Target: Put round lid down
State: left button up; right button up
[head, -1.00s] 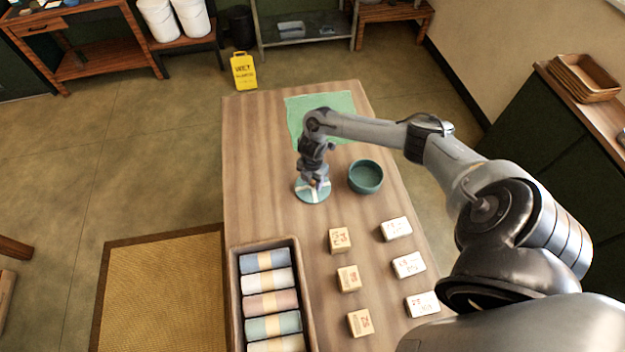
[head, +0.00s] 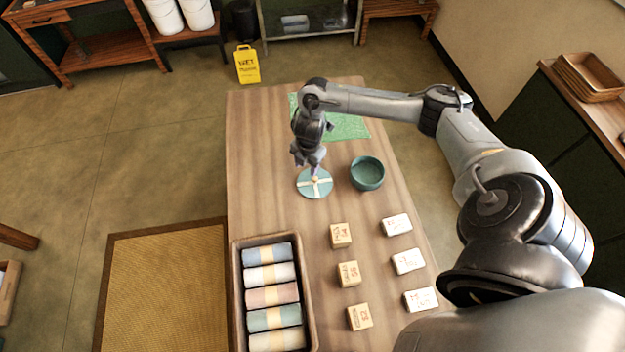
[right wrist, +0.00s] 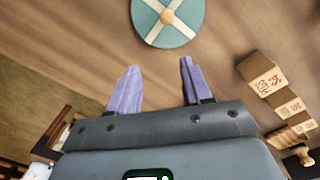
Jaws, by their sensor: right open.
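The round lid (head: 315,188) is teal with a pale cross and an orange knob. It lies flat on the wooden table, left of the teal bowl (head: 367,174). In the right wrist view the lid (right wrist: 153,28) shows whole at the knob, cut slightly by the top edge. My right gripper (head: 313,170) is just above the lid in the head view. Its purple fingers (right wrist: 157,82) are apart with nothing between them, and the lid lies beyond the fingertips. My left gripper is not in view.
Tan boxes (head: 349,273) and white boxes (head: 408,261) stand on the near part of the table (head: 260,150). A bin of rolled cloths (head: 237,290) stands at the near left. A green cloth (head: 345,126) lies behind the lid. The table left of the lid is clear.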

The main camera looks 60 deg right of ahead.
jog(key=a+m+t, duration=0.1)
jog(key=a, duration=0.8)
jog(key=a+m+t+y, duration=0.1)
jog(key=a+t, duration=0.1)
jog(key=a, duration=0.7)
jog(key=a+f+m+t+y, duration=0.1)
jog(key=a+t, duration=0.1)
jog(key=a, duration=0.7)
jog(key=shift+s, duration=0.2)
jog(key=s+d+r+m+g+h, duration=0.1)
jog(key=s+d+r+m, duration=0.1)
jog(key=s+m, duration=0.4)
jog(key=s+d+r+m+g+h, duration=0.1)
jog(key=s+d+r+m, duration=0.1)
jog(key=s+r+m, duration=0.2)
jog(key=s+m, duration=0.2)
jog(key=s, duration=0.2)
jog(key=shift+s, duration=0.2)
jog(key=shift+r, duration=0.15)
jog(key=shift+r, duration=0.2)
